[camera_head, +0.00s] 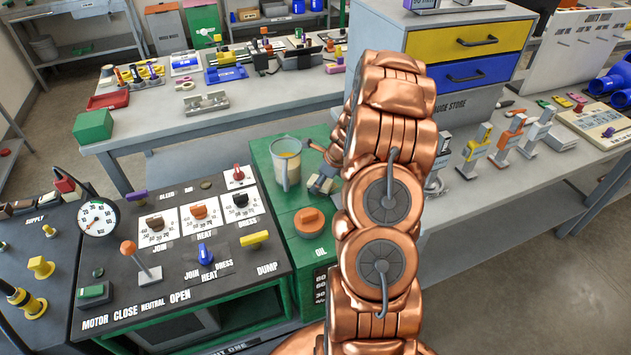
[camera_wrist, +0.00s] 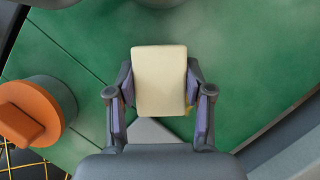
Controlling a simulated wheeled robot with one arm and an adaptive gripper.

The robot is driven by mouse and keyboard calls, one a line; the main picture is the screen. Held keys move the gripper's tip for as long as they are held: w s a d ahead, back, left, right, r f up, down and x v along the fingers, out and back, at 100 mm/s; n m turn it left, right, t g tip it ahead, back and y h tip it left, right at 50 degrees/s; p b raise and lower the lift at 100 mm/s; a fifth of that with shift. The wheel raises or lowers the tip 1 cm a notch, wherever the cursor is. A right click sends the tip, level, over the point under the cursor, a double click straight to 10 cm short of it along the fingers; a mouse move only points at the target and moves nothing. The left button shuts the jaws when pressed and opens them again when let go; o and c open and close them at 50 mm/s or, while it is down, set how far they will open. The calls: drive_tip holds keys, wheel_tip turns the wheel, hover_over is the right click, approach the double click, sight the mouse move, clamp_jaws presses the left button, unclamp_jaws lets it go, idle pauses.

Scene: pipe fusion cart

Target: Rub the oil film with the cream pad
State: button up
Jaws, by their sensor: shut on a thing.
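The cream pad (camera_wrist: 158,75) is a flat, pale block held between the two fingers of my gripper (camera_wrist: 158,98). My gripper is shut on it, over the green top of the oil unit (camera_wrist: 60,62). I cannot tell whether the pad touches the surface. In the head view my gripper (camera_head: 322,181) is small and partly hidden by my arm, above the green top right of the clear jug. The oil film is not clearly distinguishable; the green top shows only faint, cloudy shading in the wrist view.
An orange cap (camera_head: 309,221) stands on the green top, and shows at left in the wrist view (camera_wrist: 32,112). A clear jug (camera_head: 286,168) stands behind it. A control panel (camera_head: 190,240) with knobs and levers lies left. A grey bench (camera_head: 500,185) stands right.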

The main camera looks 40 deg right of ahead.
drive_tip(key=shift+s+d+f+p, duration=0.1)
drive_tip(key=shift+s+d+p, duration=0.25)
drive_tip(key=shift+d, duration=0.6)
drive_tip(key=shift+s+d+r+p, duration=0.1)
drive_tip(key=shift+s+d+p, duration=0.3)
drive_tip(key=shift+d, duration=0.55)
drive_tip(key=shift+s+d+f+p, duration=0.1)
drive_tip(key=shift+s+d+p, duration=0.25)
drive_tip(key=shift+d, duration=0.6)
drive_tip(key=shift+w+r+p, duration=0.1)
drive_tip(key=shift+r+p, duration=2.15)
drive_tip(key=shift+r, duration=0.85)
wheel_tip(320, 180, up, 3)
drive_tip(key=shift+f, duration=0.1)
